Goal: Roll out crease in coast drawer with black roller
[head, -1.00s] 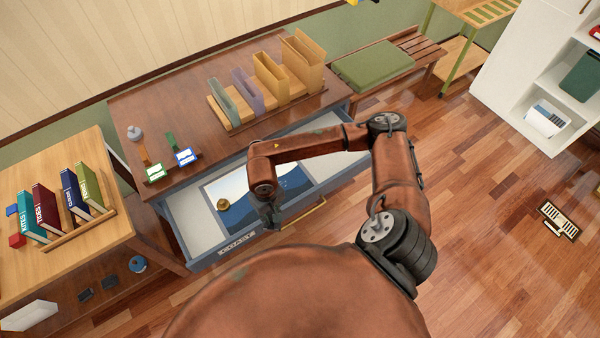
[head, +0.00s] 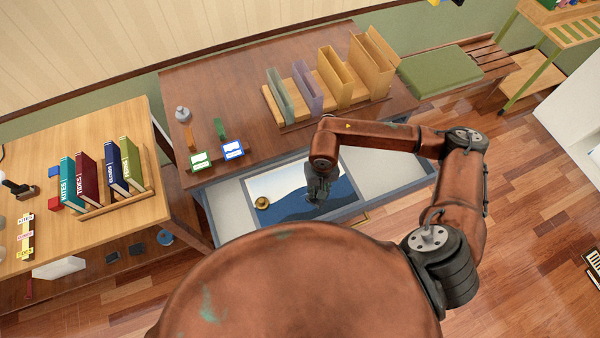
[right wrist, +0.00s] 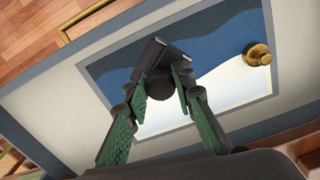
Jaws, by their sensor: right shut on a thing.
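The open drawer (head: 227,209) is pulled out from the brown desk, with blue-grey walls and a pale floor. A blue-and-white wave print (head: 290,208) lies in it and also shows in the right wrist view (right wrist: 215,45). I cannot make out a crease. A round brass knob (head: 262,203) sits on the print's left part. My right gripper (head: 318,192) is over the print, right of the knob. In the right wrist view its green-padded fingers (right wrist: 160,95) are shut on the black roller (right wrist: 158,60). I cannot tell whether the roller touches the print. My left gripper is not in view.
The desk top (head: 230,90) carries upright dividers (head: 335,75) and small framed cards (head: 232,149). A side table (head: 90,230) with books (head: 87,180) stands at the left. A bench with a green cushion (head: 440,70) is at the right. Wooden floor lies open at right.

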